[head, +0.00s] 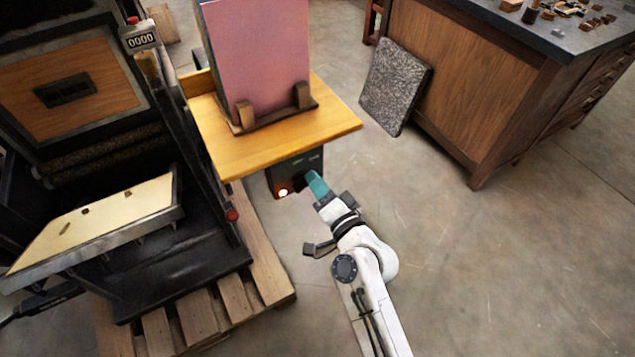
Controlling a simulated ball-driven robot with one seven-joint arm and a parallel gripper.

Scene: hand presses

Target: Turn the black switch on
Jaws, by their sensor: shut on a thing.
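A black switch box (289,178) hangs under the front edge of a wooden shelf. A round lamp (283,192) glows orange-white on its lower left face. Small pale markings, too small to read, show along its top. My gripper (315,181) comes from the lower right, and its teal fingers reach the right side of the box. The fingers are shut on the black switch there. They hide the switch's moving part, so its position cannot be told.
The wooden shelf (338,125) overhangs the box and carries pink sheets (262,55) in a rack. A black press (200,262) stands left on a pallet (202,318). A speckled slab (394,88) leans on a wooden cabinet (475,85). The floor at right is clear.

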